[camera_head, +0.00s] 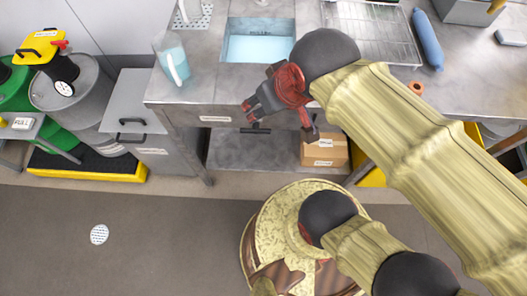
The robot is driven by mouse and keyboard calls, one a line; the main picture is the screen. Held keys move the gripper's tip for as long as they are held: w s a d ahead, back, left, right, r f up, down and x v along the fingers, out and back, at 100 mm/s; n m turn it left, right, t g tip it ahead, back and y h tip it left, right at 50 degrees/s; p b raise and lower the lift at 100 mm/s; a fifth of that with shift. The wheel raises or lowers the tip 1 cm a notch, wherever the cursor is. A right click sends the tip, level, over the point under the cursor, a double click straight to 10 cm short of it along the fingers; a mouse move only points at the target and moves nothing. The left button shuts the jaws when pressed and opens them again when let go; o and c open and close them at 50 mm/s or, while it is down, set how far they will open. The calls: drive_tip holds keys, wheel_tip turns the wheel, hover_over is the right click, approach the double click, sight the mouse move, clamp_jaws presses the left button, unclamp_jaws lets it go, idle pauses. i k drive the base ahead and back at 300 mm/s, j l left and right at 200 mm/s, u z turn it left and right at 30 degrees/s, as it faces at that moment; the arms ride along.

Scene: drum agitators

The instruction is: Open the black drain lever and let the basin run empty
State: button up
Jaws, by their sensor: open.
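The basin (229,52) is sunk into the steel counter at the top centre and holds light blue liquid. A small black drain lever (256,130) shows just below the counter's front edge and looks roughly level. My gripper (250,109) is open and empty, in front of the counter's front edge. In the picture it lies just above the lever; I see no contact, and the depth between them is hard to judge. My wrist and arm cover the right part of the counter front.
A clear pitcher (172,60) of blue liquid stands left of the basin. A cardboard box (325,151) sits on the lower shelf. A grey cabinet (138,110) and drums (75,92) stand at left. A floor drain (99,234) lies in the open floor at lower left.

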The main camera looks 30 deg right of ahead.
sight(255, 130)
drive_tip(key=k, duration=0.15)
drive_tip(key=k+j+z, duration=0.15)
drive_tip(key=j, duration=0.25)
drive_tip(key=j+z, duration=0.1)
drive_tip(key=j, duration=0.25)
drive_tip(key=k+j+z, duration=0.15)
drive_tip(key=j, duration=0.2)
drive_tip(key=k+j+z, duration=0.1)
drive_tip(key=j, duration=0.25)
drive_tip(key=k, duration=0.1)
